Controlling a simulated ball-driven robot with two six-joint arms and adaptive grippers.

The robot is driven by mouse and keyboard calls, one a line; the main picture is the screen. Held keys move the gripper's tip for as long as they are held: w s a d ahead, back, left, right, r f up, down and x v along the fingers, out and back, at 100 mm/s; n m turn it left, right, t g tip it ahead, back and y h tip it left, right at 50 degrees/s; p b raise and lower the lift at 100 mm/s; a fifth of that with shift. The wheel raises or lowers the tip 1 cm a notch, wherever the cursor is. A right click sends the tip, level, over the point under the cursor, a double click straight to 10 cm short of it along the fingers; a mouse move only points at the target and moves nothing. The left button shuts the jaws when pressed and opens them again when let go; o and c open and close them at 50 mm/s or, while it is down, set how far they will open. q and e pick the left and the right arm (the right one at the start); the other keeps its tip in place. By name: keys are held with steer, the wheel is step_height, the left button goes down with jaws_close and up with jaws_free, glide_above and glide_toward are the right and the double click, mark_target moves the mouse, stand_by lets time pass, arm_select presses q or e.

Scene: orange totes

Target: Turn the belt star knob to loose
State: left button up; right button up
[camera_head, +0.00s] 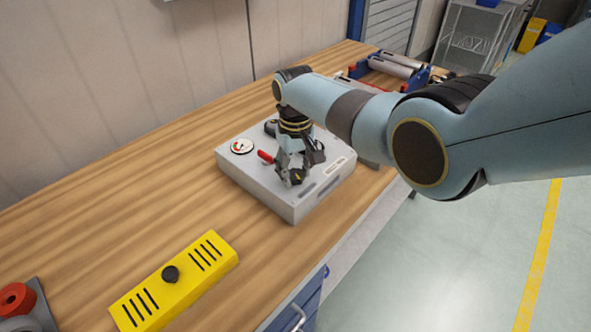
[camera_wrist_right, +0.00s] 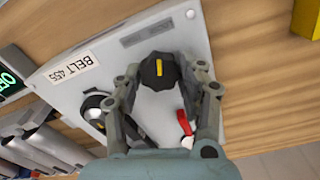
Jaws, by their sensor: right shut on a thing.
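In the head view the right gripper (camera_head: 291,174) is at the box's (camera_head: 245,182) front part and partly covers the knob. The pointer runs roughly up and down in the wrist view. Any loose or tight markings are not readable. My left gripper is not in view.
A yellow slotted box (camera_head: 190,275) with a black knob stands nearer on the wooden bench. Rollers (camera_head: 398,66) stand behind.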

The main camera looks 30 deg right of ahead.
mark_target(295, 174)
steer(key=shift+w+a+r+n, duration=0.1)
steer(key=shift+n, duration=1.8)
steer(key=o, duration=1.2)
step_height(295, 174, up, 12)
